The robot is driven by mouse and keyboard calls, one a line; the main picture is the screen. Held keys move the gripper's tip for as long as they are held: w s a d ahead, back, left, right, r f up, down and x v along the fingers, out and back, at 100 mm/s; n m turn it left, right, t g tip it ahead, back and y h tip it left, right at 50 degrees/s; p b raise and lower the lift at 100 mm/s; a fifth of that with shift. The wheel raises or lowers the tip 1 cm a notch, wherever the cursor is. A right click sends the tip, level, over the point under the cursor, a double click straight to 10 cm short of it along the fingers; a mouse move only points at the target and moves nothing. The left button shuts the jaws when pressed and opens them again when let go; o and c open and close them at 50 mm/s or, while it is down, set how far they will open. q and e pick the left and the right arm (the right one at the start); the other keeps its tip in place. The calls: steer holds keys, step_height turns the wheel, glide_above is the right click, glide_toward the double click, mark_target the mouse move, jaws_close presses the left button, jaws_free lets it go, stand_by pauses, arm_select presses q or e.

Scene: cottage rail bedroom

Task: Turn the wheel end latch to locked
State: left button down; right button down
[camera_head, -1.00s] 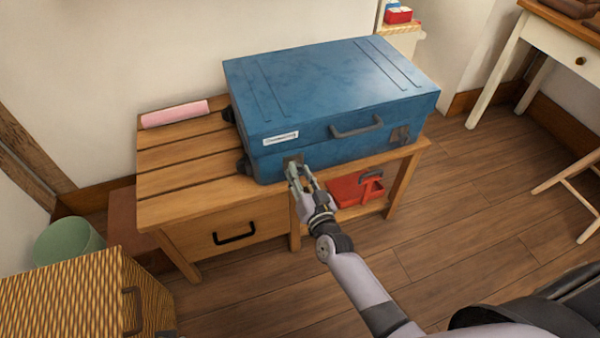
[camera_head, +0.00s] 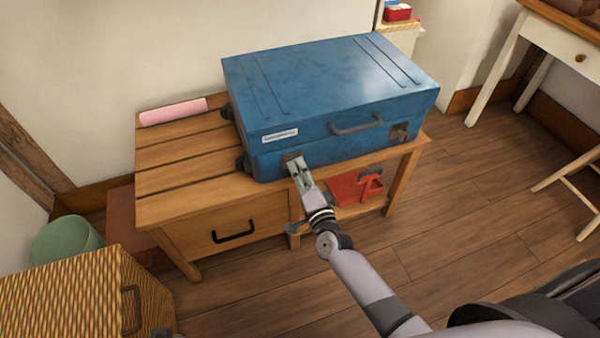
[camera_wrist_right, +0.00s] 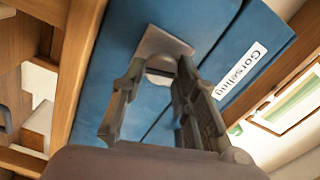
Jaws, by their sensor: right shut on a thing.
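A blue suitcase (camera_head: 330,90) lies flat on a slatted wooden bench, its dark wheels (camera_head: 243,165) at the left end. The wheel end latch (camera_head: 291,158) is on its front face near the left, mostly behind my fingertips. My right gripper (camera_head: 298,170) is shut on this latch; the wrist view shows a finger on either side (camera_wrist_right: 158,76). The latch's exact angle is partly hidden. The other latch (camera_head: 400,132) is near the right end.
The bench (camera_head: 180,165) has a drawer with a black handle (camera_head: 234,232) and a red item (camera_head: 355,188) on its lower shelf. A pink roll (camera_head: 173,111) lies behind. A woven chest (camera_head: 60,300) and green bin (camera_head: 67,243) stand left.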

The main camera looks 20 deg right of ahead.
steer(key=shift+f+m+b, duration=0.1)
steer(key=shift+m+b, duration=0.2)
steer(key=shift+m, duration=1.1)
arm_select(q)
steer(key=shift+v, duration=1.6)
arm_select(e)
steer(key=shift+m, duration=0.3)
arm_select(q)
steer(key=shift+w, duration=0.15)
arm_select(e)
steer(key=c, duration=1.3)
jaws_free()
steer(key=shift+s, duration=0.1)
steer(key=s, duration=1.2)
steer(key=shift+d, duration=0.25)
steer(key=shift+w, duration=0.1)
